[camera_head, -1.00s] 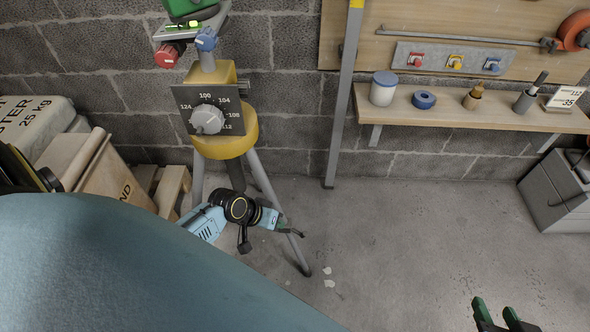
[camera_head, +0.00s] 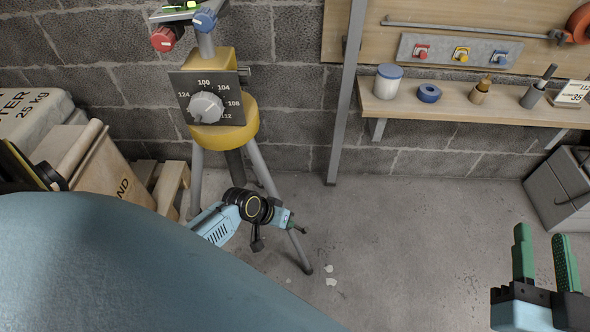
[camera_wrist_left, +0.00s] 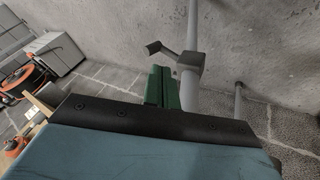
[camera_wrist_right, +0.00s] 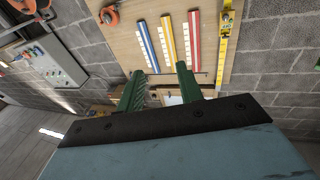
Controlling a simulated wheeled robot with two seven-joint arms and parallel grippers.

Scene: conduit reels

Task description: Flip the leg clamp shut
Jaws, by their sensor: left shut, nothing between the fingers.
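The leg clamp (camera_wrist_left: 190,61) is a grey block around a tripod leg in the left wrist view. Its dark lever (camera_wrist_left: 166,48) sticks out from the block, away from the leg. My left gripper (camera_wrist_left: 162,88) has its green fingers together and empty, beside the leg and just below the clamp; I cannot tell if they touch. In the head view my left gripper (camera_head: 292,223) is at the front leg of the yellow-topped tripod (camera_head: 240,120), where the clamp is too small to make out. My right gripper (camera_head: 545,258) is open and empty at the lower right, far from the tripod.
A dial panel (camera_head: 210,98) sits on the tripod. A sand box (camera_head: 105,175) stands at the left. A wooden shelf (camera_head: 455,108) with small items is on the wall, and a grey toolbox (camera_head: 560,190) stands at the right.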

